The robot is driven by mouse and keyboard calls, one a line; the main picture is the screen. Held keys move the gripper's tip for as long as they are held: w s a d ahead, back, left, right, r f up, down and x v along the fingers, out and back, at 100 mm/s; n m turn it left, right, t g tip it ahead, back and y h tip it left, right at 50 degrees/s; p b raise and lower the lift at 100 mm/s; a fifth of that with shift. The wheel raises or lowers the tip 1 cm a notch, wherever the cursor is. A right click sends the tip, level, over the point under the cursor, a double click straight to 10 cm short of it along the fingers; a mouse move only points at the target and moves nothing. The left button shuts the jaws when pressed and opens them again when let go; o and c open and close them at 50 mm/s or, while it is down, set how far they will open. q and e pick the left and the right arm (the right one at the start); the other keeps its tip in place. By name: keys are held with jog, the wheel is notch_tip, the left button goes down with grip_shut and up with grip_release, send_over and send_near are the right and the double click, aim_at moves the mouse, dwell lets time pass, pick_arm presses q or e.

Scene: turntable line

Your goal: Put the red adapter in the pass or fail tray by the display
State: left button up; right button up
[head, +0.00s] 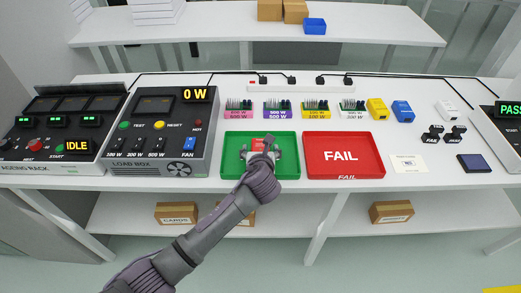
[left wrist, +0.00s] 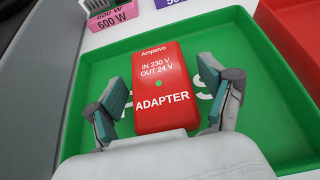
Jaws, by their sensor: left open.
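The red adapter (left wrist: 161,84) lies in the green tray (head: 232,167), over the tray's white lettering, of which an "S" shows beside it. In the head view the adapter (head: 258,144) is partly hidden by my gripper. My left gripper (left wrist: 163,105) is open, with one finger on each side of the adapter and a gap to it on both sides. The red FAIL tray (head: 375,167) is to the right of the green tray and is empty. A display (head: 509,109) at the right edge reads "PASS", cut off by the frame. My right gripper is not in view.
Behind the trays stand coloured blocks, one labelled 600 W (left wrist: 114,18), and yellow (head: 377,108) and blue (head: 402,110) adapters. The load box (head: 157,168) reads 0 W, and the ageing rack (head: 50,160) reads IDLE. Black pass and fail stamps (head: 432,134) stand at the right.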

pick_arm(q)
jog(key=shift+s+r, duration=0.1)
jog(key=p+v, duration=0.1)
jog(key=v, duration=1.1)
